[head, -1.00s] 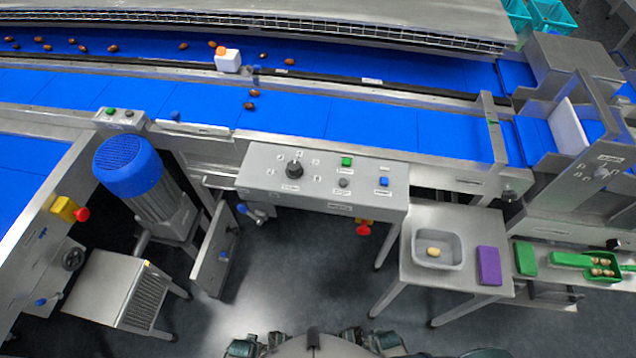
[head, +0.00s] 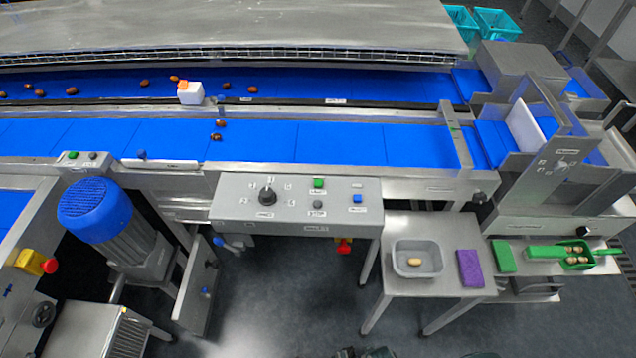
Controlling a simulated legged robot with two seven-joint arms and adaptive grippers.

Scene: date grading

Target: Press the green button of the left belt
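A green button (head: 73,155) sits beside a dark button (head: 93,156) on a small steel box at the left end of the long belt's front rail. Another green button (head: 318,183) is on the grey control panel (head: 240,205) in the middle, with a black knob (head: 267,196) and a blue button (head: 357,198). A blue belt (head: 14,207) runs in at the left edge, and a long blue belt (head: 345,143) crosses the view. I cannot tell from labels which button serves which belt. Neither gripper can be made out in the head view.
A blue-topped motor (head: 95,209) stands below the small box. A yellow-and-red emergency stop (head: 36,262) is at the left, and another red one (head: 344,247) hangs under the panel. A side table (head: 400,285) holds a grey tray (head: 397,262) and a purple pad (head: 470,268).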

